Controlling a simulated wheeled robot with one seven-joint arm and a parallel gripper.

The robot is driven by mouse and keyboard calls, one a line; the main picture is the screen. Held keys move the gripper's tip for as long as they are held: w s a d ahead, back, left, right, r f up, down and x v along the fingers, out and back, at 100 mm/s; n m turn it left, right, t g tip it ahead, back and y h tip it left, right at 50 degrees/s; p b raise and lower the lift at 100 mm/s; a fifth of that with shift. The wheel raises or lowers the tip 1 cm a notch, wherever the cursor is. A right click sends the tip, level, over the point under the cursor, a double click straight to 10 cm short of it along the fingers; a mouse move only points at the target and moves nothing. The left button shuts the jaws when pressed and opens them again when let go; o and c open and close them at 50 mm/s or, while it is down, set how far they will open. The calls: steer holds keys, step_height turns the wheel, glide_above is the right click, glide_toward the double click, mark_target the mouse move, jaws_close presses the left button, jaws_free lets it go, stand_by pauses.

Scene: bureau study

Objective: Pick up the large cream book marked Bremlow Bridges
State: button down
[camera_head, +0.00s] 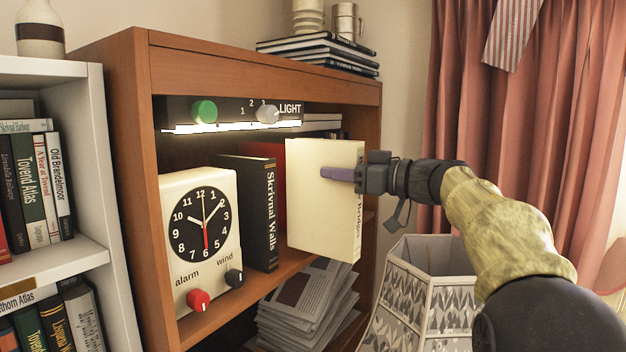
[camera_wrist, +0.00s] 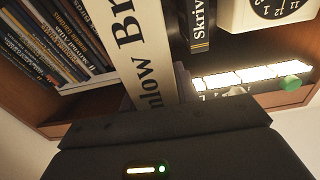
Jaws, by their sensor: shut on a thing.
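The large cream book (camera_head: 312,200) is upright at the front of the wooden bureau's shelf, to the right of the black Skrivnal Walls book (camera_head: 262,215). My gripper (camera_head: 345,174) is shut on the cream book near its spine, which faces right. In the wrist view the book's spine (camera_wrist: 140,45) shows large black letters, partly readable as "Br" and "low Br". I cannot tell whether the book's lower edge touches the shelf.
A cream alarm clock (camera_head: 203,235) stands left on the shelf, under a lit lamp panel (camera_head: 232,112). A red book (camera_head: 268,152) is behind the cream book. Papers (camera_head: 305,300) are stacked below. A patterned lampshade-like bin (camera_head: 430,290) stands under my arm. A white bookcase (camera_head: 85,255) is at left.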

steer(key=shift+v, duration=1.25)
steer(key=shift+a, duration=0.1)
